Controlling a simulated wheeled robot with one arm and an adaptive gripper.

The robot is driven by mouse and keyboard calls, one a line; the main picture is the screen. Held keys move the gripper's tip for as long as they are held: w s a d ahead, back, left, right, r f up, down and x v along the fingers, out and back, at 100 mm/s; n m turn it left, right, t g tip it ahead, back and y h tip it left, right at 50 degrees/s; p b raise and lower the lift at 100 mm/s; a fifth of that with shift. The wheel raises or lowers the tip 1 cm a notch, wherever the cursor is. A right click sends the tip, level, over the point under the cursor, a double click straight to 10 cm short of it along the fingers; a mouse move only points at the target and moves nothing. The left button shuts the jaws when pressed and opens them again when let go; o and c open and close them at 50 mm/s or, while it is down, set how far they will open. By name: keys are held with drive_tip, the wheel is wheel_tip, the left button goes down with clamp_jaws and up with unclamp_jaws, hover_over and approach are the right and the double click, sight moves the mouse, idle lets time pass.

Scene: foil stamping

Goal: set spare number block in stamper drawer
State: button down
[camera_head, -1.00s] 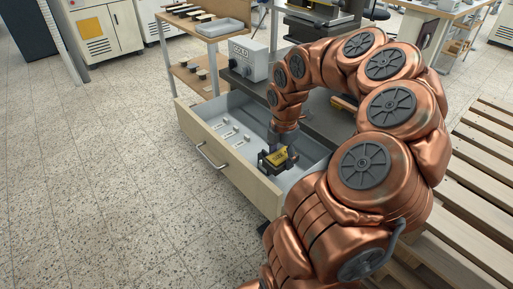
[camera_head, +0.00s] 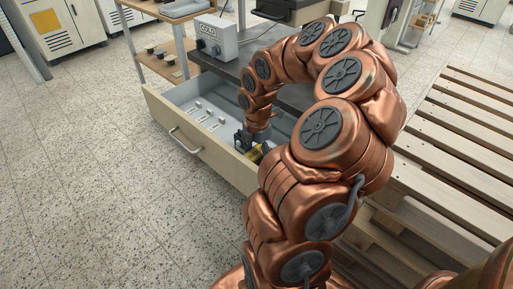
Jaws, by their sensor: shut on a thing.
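The stamper drawer (camera_head: 172,115) is pulled open, with a light wooden front, a bar handle and a grey inside. My gripper (camera_head: 248,148) is down inside the drawer, toward its right end and close behind the front panel. It is shut on the number block (camera_head: 254,155), a small yellow and dark piece. My arm and the drawer front hide much of the block. I cannot tell whether it touches the drawer floor.
Several small white pieces (camera_head: 207,118) lie in the drawer's left part. A grey control box (camera_head: 215,40) marked COLD stands behind the drawer. A wooden pallet stack (camera_head: 460,140) is at the right. The tiled floor at the front left is clear.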

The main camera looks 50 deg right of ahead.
sight(257, 160)
drive_tip(key=shift+f+b, duration=0.3)
drive_tip(key=shift+f, duration=1.4)
drive_tip(key=shift+f, duration=0.1)
drive_tip(key=c, duration=0.5)
unclamp_jaws()
